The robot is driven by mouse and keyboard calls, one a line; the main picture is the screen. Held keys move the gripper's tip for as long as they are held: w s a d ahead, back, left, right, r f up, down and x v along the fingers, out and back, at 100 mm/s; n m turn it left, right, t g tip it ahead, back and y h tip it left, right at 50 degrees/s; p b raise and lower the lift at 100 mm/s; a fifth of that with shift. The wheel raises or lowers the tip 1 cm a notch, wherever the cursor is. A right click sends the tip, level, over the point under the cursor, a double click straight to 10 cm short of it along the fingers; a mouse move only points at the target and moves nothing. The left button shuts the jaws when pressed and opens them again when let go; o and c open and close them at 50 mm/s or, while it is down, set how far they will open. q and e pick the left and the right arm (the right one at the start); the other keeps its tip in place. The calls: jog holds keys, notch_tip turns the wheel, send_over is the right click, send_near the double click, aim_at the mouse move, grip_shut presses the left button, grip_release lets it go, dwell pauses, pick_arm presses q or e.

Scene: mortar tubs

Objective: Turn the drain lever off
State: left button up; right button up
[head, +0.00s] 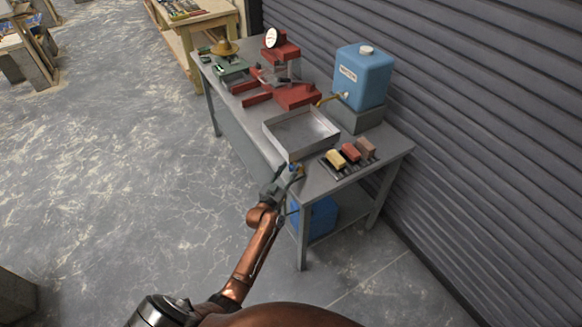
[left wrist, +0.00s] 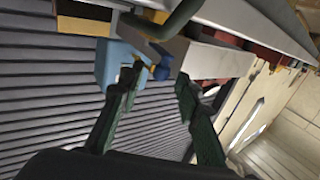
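A small blue part with brass-yellow beside it (head: 295,168), seemingly the drain lever, sits at the near corner of the shallow metal tray (head: 272,138) on the bench. My left gripper (head: 284,181) is just below and left of that corner. In the left wrist view the gripper (left wrist: 158,80) has its two dark green fingers apart, with nothing clamped between them. A small blue piece (left wrist: 162,70) shows between the fingertips; I cannot tell whether they touch it. The lever's exact angle is too small to tell. My right gripper is not in view.
A blue jug (head: 363,75) with a yellow tap stands on a grey block behind the tray. Several coloured blocks (head: 350,152) lie to the right. Red machinery (head: 297,95) stands behind. A blue container (head: 318,214) is below the bench top.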

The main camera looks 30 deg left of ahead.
pick_arm(q)
jog(key=shift+w+a, duration=0.1)
jog(key=shift+w, duration=1.1)
jog(key=shift+c, duration=0.6)
grip_shut()
